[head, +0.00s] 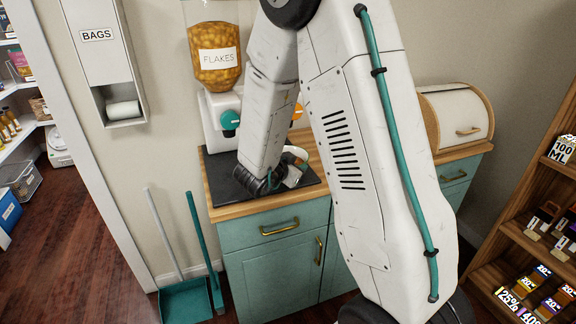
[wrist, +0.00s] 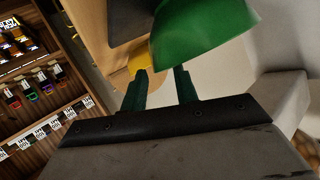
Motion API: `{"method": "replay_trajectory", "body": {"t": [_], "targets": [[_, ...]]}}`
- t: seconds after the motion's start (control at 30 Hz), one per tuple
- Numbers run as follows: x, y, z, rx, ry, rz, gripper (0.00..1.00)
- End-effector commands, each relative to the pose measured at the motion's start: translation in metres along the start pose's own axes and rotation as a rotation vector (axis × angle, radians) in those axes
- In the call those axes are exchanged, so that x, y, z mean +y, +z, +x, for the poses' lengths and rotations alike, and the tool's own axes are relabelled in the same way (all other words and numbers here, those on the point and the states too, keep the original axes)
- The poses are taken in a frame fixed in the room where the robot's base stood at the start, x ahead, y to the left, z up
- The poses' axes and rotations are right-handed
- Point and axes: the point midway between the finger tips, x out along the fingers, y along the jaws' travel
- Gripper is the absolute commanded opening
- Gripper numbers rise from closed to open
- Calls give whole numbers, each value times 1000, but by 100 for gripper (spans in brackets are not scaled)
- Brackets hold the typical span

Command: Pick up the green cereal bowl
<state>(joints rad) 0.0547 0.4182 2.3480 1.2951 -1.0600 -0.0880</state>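The green bowl (wrist: 205,32) shows in the wrist view as a smooth curved green shape at the top, cut off by the frame edge. My gripper (wrist: 160,72) has two dark green fingers standing apart, with pale background between them. The bowl's near edge lies just beyond the fingertips; whether they touch it I cannot tell. In the head view my gripper (head: 272,180) is low over the black mat (head: 228,187) on the counter. There the bowl cannot be made out, and my arm hides part of the mat.
A flakes dispenser (head: 217,62) stands at the back of the wooden-topped teal cabinet (head: 262,255). A bread box (head: 462,112) is at right. A dustpan (head: 185,299) and broom (head: 210,265) stand left of the cabinet. A wooden shelf (head: 520,233) of small goods is far right.

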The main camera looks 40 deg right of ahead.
Motion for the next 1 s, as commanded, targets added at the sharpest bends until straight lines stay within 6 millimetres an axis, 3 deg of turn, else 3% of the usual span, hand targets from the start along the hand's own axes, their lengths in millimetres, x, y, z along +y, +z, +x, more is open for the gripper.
{"method": "replay_trajectory", "body": {"t": [0.2,0.5,0.53,0.63,1.0], "targets": [[4,-1,32,1,1,0,30],[3,-1,39,0,0,0,30],[3,-1,39,0,-1,0,27],[3,-1,38,0,-1,0,0],[3,0,38,-1,-1,0,0]]}}
